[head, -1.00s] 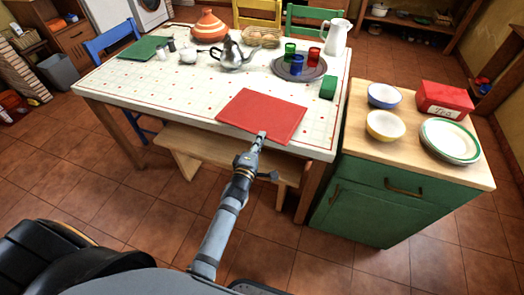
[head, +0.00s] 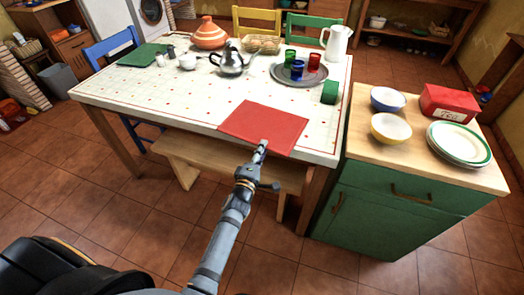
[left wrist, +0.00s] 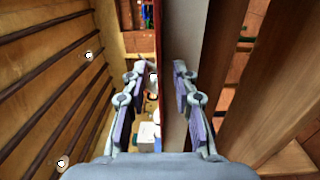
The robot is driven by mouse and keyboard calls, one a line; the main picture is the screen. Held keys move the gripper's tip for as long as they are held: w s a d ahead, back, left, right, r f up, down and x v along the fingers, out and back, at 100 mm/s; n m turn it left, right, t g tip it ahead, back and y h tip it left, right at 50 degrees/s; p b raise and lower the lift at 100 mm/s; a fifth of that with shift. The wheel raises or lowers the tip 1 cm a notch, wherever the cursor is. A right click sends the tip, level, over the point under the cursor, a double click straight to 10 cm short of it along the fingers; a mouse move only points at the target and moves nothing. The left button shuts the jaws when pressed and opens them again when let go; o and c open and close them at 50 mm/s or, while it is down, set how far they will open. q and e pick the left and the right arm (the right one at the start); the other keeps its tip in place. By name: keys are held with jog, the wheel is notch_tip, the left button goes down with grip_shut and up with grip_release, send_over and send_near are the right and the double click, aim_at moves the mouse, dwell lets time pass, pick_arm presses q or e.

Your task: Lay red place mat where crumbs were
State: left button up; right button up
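The red place mat (head: 264,124) lies flat on the white dotted cloth of the table (head: 150,100), along its front edge. My left gripper (head: 263,145) is at the mat's front edge in the head view, its tips overlapping the edge in the picture. In the left wrist view, the left gripper's two fingers (left wrist: 157,75) stand apart, with a thin reddish edge, seemingly the mat, between them. Contact with the mat cannot be made out. No crumbs can be made out. My right gripper is out of view.
A tray (head: 297,74) with coloured glasses, a green block-like item (head: 329,92), a teapot (head: 231,62) and a white jug (head: 337,42) stand behind the mat. A bench (head: 225,160) is below the front edge. A green cabinet (head: 400,212) with bowls and plates stands right.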

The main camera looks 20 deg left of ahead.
pick_arm(q)
jog(key=s+p, duration=0.2)
jog(key=s, duration=1)
jog(key=shift+a, duration=0.2)
